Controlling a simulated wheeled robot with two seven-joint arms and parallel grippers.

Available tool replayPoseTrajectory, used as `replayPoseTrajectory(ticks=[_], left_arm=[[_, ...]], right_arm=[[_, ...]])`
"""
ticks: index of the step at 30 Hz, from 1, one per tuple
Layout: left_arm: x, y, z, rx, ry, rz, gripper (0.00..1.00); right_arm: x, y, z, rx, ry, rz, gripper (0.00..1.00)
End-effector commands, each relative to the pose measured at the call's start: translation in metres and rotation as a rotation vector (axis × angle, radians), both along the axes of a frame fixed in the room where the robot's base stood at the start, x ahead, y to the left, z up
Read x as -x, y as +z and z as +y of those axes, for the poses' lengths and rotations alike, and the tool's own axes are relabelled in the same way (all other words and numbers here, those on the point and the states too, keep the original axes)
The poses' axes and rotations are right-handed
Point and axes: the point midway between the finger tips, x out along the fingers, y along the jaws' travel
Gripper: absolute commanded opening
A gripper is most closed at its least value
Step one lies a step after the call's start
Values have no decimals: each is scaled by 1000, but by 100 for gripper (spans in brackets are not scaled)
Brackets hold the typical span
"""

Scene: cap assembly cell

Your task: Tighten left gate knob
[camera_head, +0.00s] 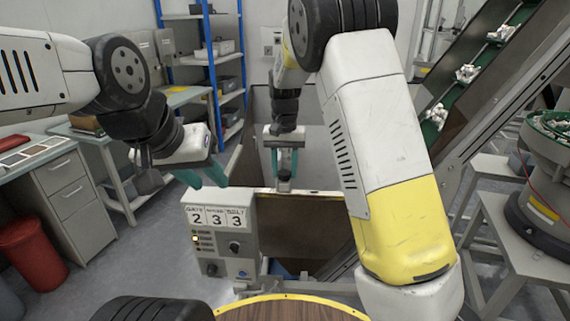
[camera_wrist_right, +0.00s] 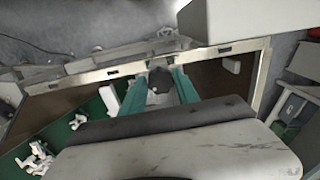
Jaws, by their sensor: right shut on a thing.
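My right gripper (camera_head: 284,165) reaches down at the top rim of the bin-like enclosure in the middle of the head view. Its green fingers are shut on a dark round knob, which shows between the fingertips in the right wrist view (camera_wrist_right: 160,87). The gripper shows there too (camera_wrist_right: 158,82). The fingers sit on both sides of the knob, by the enclosure's pale rim (camera_wrist_right: 75,80). My left gripper (camera_head: 182,178) is open and empty, above and left of the control box, its green fingers wide apart.
The control box (camera_head: 222,245) shows the numbers 2, 3, 3 and has small knobs. A green conveyor (camera_head: 450,100) with white parts rises at right, beside a bowl feeder (camera_head: 545,150). A red bin (camera_head: 30,255) and drawers (camera_head: 68,190) stand left.

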Motion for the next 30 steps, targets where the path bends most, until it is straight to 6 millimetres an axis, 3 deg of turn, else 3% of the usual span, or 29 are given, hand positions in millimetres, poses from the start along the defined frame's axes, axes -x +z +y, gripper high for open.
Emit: replayPoseTrajectory(ticks=[18,30], left_arm=[[0,0,0,0,0,0,36],[0,0,0,0,0,0,36]], right_arm=[[-1,1,1,-1,-486,-1,0],[-1,1,2,-2,-620,-2,0]])
